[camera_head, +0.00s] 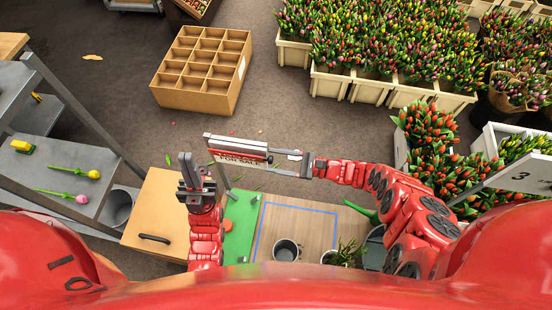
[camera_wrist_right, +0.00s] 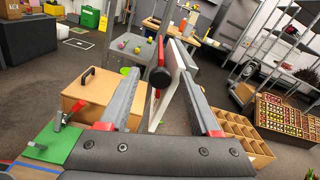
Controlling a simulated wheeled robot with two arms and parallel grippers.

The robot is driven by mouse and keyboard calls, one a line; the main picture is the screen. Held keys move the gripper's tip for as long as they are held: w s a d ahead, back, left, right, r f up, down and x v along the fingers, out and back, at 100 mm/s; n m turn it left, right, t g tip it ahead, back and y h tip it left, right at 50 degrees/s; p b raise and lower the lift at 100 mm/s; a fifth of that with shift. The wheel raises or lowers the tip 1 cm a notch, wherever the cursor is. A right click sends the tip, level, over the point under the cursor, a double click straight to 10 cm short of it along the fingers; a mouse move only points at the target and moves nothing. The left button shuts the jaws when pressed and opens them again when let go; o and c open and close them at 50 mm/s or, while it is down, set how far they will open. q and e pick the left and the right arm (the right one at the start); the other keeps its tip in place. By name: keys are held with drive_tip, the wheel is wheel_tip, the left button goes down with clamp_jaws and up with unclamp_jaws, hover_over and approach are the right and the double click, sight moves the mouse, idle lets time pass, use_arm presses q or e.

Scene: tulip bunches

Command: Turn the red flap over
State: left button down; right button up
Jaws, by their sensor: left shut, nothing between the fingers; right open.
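A small sign board (camera_head: 240,160) stands up behind the green mat and reads "FOR SALE". My right gripper (camera_head: 271,160) is open at the sign's right end. In the right wrist view, the sign shows nearly edge-on as a pale panel (camera_wrist_right: 166,105) between the open fingers, with red at its edge and a round black knob (camera_wrist_right: 160,77). I cannot tell whether the fingers touch it.
The green mat (camera_head: 240,212) and wooden board (camera_head: 310,225) with a grey cup (camera_head: 287,250) lie in front. A wooden box with a handle (camera_head: 160,205) is left. A cardboard divider box (camera_head: 205,70) and tulip crates (camera_head: 330,85) stand behind.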

clamp_jaws()
idle(0.3)
drive_tip(key=m+b, duration=0.1)
drive_tip(key=b, duration=0.1)
drive_tip(key=w+m+b, duration=0.1)
drive_tip(key=m+b, duration=0.1)
drive_tip(key=shift+w+d+r, duration=0.15)
drive_tip(key=shift+w+d, duration=0.05)
unclamp_jaws()
